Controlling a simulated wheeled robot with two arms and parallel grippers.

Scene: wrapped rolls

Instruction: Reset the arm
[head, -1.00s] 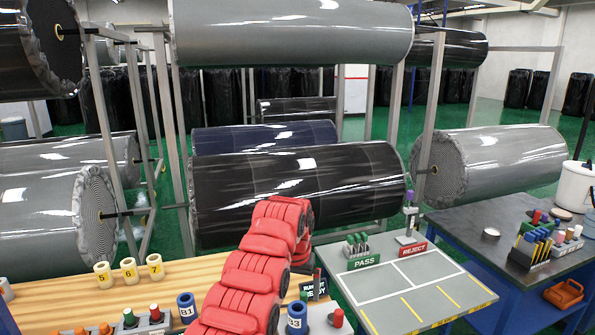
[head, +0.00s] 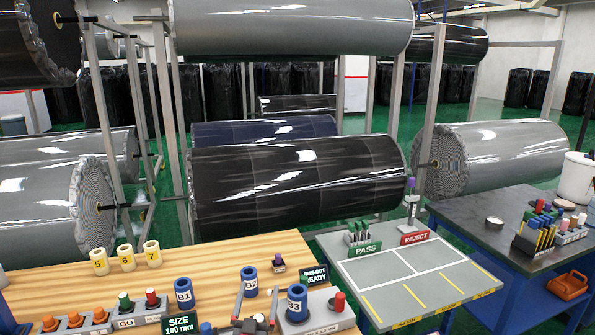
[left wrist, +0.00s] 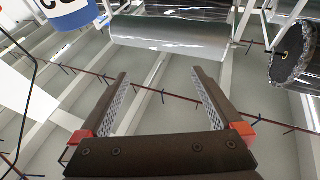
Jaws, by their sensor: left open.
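My left gripper (head: 260,288) shows at the bottom centre of the head view, low over the front of the wooden bench (head: 215,262). Its two dark fingers point up and stand apart, with the blue B2 cup (head: 250,284) and blue B3 cup (head: 297,304) close by. In the left wrist view the gripper (left wrist: 160,74) is open, with nothing between its fingers. My right gripper is not in view.
Yellow cups (head: 126,257) and a blue B1 cup (head: 184,295) stand on the bench. The grey PASS/REJECT table (head: 410,283) is at its right, mostly clear. Wrapped rolls, including a black one (head: 295,180), hang on racks behind.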

